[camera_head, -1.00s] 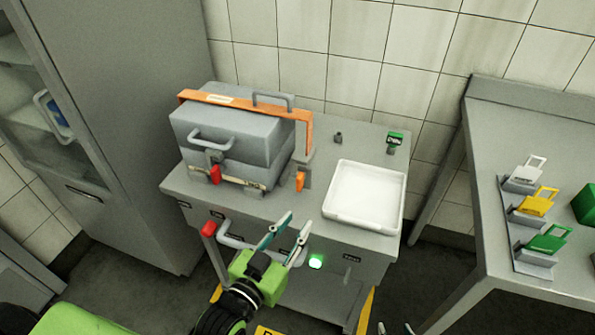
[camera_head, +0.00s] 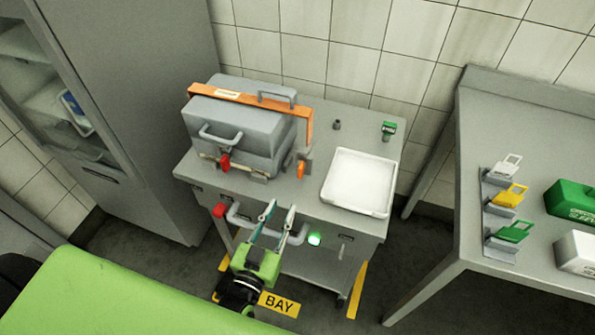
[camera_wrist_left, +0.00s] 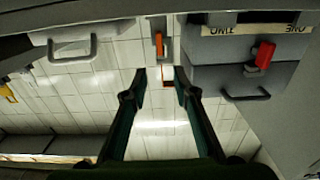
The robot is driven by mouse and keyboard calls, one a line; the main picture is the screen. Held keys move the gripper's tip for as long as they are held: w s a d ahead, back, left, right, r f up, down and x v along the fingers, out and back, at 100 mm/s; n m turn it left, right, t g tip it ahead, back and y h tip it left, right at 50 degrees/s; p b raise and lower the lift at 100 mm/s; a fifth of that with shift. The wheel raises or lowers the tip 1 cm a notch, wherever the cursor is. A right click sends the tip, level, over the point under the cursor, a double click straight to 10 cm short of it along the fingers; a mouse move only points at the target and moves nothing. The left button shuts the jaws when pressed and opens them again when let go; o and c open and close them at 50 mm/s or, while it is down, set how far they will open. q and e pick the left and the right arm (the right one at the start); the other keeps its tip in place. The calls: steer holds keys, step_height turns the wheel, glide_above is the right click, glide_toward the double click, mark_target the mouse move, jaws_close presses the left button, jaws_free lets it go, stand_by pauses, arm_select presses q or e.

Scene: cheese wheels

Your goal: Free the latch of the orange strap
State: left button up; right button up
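The orange strap (camera_head: 262,101) runs over the top of a grey lidded box (camera_head: 236,129) on the cart and down its right side. An orange latch (camera_head: 300,170) sits at the strap's lower end, by the box's front right corner. It also shows in the left wrist view (camera_wrist_left: 159,43), ahead between the fingers. My left gripper (camera_head: 278,212) is open and empty in front of the cart's front edge, below and left of the orange latch, apart from it. My right gripper is not in view.
A red latch (camera_head: 225,162) is on the box front. A white tray (camera_head: 357,182) stands on the cart right of the latch. A grey handlebar (camera_head: 240,221) runs along the cart front near my gripper. A side table (camera_head: 470,185) stands at right.

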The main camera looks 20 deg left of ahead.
mark_target(299, 171)
arm_select(q)
steer(key=w, duration=0.4)
steer(key=w+p, duration=0.1)
steer(key=w, duration=0.8)
steer(key=shift+d+p, duration=0.25)
steer(key=shift+p, duration=0.1)
steer(key=shift+s, duration=0.1)
jaws_close()
